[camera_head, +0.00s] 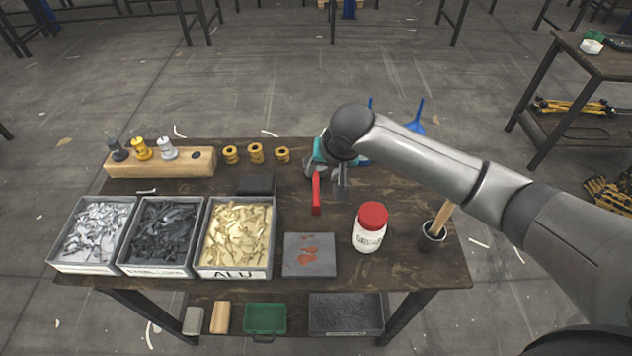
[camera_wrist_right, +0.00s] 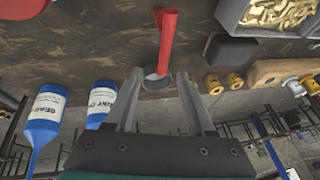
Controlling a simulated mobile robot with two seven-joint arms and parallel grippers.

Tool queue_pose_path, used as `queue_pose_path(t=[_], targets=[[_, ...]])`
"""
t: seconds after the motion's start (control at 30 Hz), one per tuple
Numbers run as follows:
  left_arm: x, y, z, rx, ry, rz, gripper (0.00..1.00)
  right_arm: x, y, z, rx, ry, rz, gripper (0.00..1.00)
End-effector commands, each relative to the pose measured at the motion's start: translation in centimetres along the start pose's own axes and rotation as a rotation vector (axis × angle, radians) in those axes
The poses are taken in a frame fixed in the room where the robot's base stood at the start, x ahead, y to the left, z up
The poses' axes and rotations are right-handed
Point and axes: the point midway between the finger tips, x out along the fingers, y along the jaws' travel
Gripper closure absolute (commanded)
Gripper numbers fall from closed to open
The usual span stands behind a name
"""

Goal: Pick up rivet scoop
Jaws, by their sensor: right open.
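The rivet scoop, with a red handle (camera_head: 316,194) and a dark round bowl, lies on the dark workbench (camera_head: 430,272). In the right wrist view its red handle (camera_wrist_right: 168,38) points up the picture, and its dark bowl (camera_wrist_right: 157,82) shows between the fingertips. My right gripper (camera_head: 342,192) is open and empty, with its fingers pointing down at the bowl end. In the wrist view the fingers (camera_wrist_right: 159,75) are apart on either side of the bowl. I cannot tell whether they touch it. The arm hides part of the bowl in the head view. My left gripper is out of view.
Three grey bins of rivets (camera_head: 160,272) stand at the left front. A grey pad (camera_head: 309,262), red-lidded jar (camera_head: 369,232) and dark cup (camera_head: 432,238) stand nearby. Blue-tipped bottles (camera_wrist_right: 45,118) stand behind the gripper. A wooden block (camera_head: 190,163) and brass spools (camera_head: 255,153) line the back.

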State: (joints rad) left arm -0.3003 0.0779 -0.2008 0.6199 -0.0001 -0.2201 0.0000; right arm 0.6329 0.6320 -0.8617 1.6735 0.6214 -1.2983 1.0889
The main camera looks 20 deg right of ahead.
Motion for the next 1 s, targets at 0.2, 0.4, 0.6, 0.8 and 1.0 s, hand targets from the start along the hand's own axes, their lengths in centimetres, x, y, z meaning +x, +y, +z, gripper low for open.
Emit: queue_pose_path(t=[0.2,0.4,0.6,0.8,1.0], targets=[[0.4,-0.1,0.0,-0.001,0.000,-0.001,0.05,1.4,-0.1,0.1,0.000,0.000,0.000,0.45],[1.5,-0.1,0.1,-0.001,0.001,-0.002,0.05,4.0,-0.5,0.3,-0.001,0.000,0.001,0.45],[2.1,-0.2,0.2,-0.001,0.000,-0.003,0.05,6.0,-0.5,0.3,0.000,0.000,0.001,0.45],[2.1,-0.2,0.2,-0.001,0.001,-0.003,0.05,6.2,-0.5,0.3,-0.001,0.001,0.000,0.45],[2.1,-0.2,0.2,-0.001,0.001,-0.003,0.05,6.2,-0.5,0.3,-0.001,0.000,0.000,0.57]])
